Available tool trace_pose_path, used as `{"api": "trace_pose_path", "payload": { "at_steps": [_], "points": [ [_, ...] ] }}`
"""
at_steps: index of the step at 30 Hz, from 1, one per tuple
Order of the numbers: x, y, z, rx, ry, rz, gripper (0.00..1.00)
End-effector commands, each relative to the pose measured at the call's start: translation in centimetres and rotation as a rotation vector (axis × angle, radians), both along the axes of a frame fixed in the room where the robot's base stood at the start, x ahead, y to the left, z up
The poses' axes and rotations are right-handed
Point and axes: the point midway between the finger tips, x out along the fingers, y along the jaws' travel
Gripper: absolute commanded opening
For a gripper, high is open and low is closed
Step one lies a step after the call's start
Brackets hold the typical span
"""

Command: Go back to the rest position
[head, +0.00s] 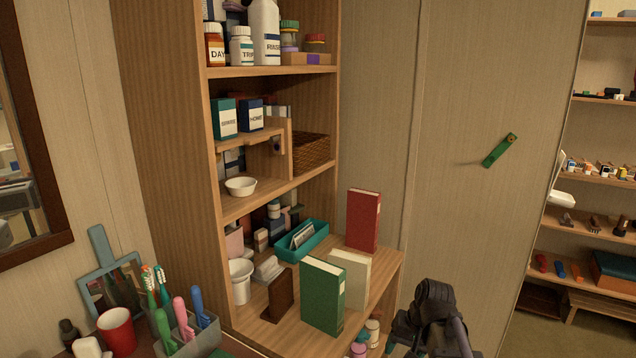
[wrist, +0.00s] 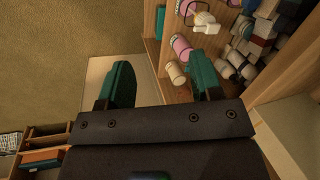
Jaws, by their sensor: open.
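My gripper (wrist: 160,62) shows in the wrist view with its two teal fingers spread apart. The gap between them is empty. Beyond the fingers are a wooden shelf edge and several small bottles and containers on the right, apart from the fingers as far as I can tell. In the head view my dark arm stands at the lower right, in front of the cabinet door and right of the shelf's lower board. The fingers cannot be made out clearly there.
A wooden shelf unit (head: 326,205) holds bottles, boxes and a white bowl (head: 241,187). Red (head: 363,220), cream (head: 349,278) and green (head: 322,296) books stand upright on its lower board, near my arm. Toothbrushes and a red cup (head: 117,333) stand at lower left.

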Motion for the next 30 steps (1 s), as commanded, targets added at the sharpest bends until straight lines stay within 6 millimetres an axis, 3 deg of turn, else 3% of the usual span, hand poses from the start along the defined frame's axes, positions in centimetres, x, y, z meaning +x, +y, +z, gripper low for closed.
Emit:
{"api": "trace_pose_path", "payload": {
  "at_steps": [1,3,5,6,7,9,15,18,21,30],
  "points": [
    [-4.4,0.6,-0.3,-0.089,0.011,0.082,0.59],
    [-8.6,1.0,-0.6,-0.206,0.032,0.166,0.59],
    [-11.8,2.0,-0.6,-0.27,0.038,0.21,0.59],
    [-12.4,3.9,-0.6,-0.267,0.03,0.256,0.59],
    [-11.5,3.9,2.0,-0.267,0.03,0.255,0.59],
    [-11.2,3.6,5.3,-0.266,0.032,0.246,0.59],
    [-11.1,3.6,12.5,-0.264,0.031,0.243,0.59],
    [-11.0,3.5,15.1,-0.264,0.031,0.242,0.59],
    [-11.0,3.5,16.0,-0.264,0.031,0.242,0.59],
    [-11.0,3.5,15.4,-0.263,0.031,0.241,0.59]
  ]
}}
